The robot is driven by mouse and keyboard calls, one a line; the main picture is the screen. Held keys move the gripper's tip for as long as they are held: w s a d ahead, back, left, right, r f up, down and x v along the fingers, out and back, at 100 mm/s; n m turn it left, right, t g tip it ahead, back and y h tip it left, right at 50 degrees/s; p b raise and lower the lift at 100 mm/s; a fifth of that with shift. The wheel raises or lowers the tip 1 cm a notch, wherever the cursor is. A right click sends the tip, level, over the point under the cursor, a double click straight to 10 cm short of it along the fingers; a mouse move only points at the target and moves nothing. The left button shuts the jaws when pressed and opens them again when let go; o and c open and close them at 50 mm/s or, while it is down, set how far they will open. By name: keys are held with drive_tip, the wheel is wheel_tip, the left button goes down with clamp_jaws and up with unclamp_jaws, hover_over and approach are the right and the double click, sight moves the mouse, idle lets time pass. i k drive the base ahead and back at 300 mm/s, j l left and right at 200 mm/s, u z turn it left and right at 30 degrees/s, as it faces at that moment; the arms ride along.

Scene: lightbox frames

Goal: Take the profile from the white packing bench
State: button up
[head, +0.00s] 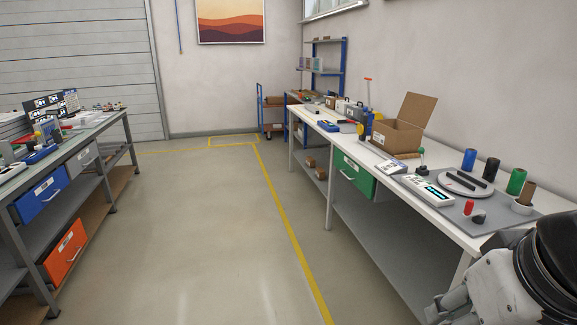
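The white packing bench (346,148) runs along the right wall. Either could be the profile; I cannot tell more at this size. My gripper (446,306) shows only partly at the bottom right corner, in front of the bench and apart from the bars. Its fingers are cut off or unclear, so I cannot see whether it is open.
An open cardboard box (397,135) sits farther back. Another bench (95,143) stands at left. The floor aisle (215,220) between is clear.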

sight(316, 111)
drive_tip(key=i+u, duration=0.3)
drive_tip(key=i, duration=3.55)
drive_tip(key=i+z, duration=0.1)
drive_tip(key=i, duration=0.35)
drive_tip(key=i+j+z, duration=0.1)
drive_tip(key=i, duration=0.35)
drive_tip(key=i+j, duration=0.15)
drive_tip(key=i, duration=0.3)
drive_tip(key=i+j+z, duration=0.15)
drive_tip(key=i, duration=0.35)
drive_tip(key=i+j+z, duration=0.2)
drive_tip(key=i, duration=0.15)
drive_tip(key=i+j+z, duration=0.2)
drive_tip(key=i, duration=0.15)
drive_tip(key=i+l+u, duration=0.1)
drive_tip(key=i+u, duration=0.2)
drive_tip(key=i, duration=1.3)
